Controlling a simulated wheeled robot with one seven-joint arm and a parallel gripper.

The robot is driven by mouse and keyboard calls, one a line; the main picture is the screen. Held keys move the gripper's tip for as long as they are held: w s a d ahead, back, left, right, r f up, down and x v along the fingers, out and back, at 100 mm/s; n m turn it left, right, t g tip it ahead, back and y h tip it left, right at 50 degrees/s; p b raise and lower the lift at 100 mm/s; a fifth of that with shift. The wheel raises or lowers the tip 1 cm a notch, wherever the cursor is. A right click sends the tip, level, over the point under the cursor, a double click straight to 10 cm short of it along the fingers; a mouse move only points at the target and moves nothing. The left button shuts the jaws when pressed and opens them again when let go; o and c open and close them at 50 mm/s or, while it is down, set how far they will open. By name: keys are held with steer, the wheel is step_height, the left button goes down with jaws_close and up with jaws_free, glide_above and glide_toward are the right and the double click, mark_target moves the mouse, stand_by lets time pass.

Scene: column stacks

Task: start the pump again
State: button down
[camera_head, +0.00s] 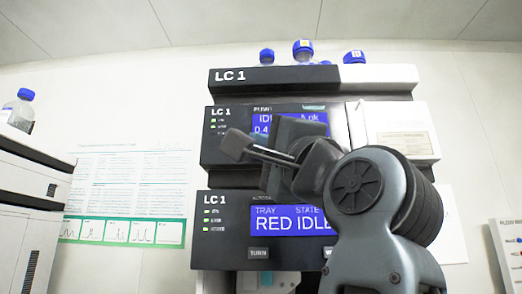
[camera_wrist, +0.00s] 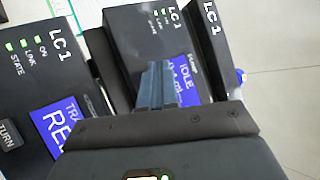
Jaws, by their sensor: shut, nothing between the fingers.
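The pump is the middle module (camera_head: 216,150) of the LC 1 stack, a dark front with small green lights. Its blue screen (camera_head: 263,122) reads IDLE and is partly hidden behind my gripper. The screen also shows in the wrist view (camera_wrist: 185,72), cut off by my fingers. My gripper (camera_head: 238,146) is shut and empty, in front of the pump's face. In the wrist view my closed fingers (camera_wrist: 156,84) overlap the pump front beside the screen. Whether they touch it I cannot tell. Any pump buttons below the screen are hidden.
Below is another LC 1 module with a blue screen (camera_head: 290,221) reading TRAY RED, STATE IDLE, and a TURN button (camera_head: 258,253). A top module (camera_head: 300,80) carries blue-capped bottles (camera_head: 303,47). A white instrument (camera_head: 25,190) stands left. A printed chart (camera_head: 125,190) hangs on the wall.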

steer(key=shift+w, duration=0.4)
steer(key=shift+w, duration=0.4)
stand_by(0.8)
stand_by(0.3)
steer(key=shift+s+p, duration=0.35)
steer(key=shift+s, duration=0.45)
steer(key=s, duration=0.5)
steer(key=shift+p, duration=0.4)
stand_by(0.5)
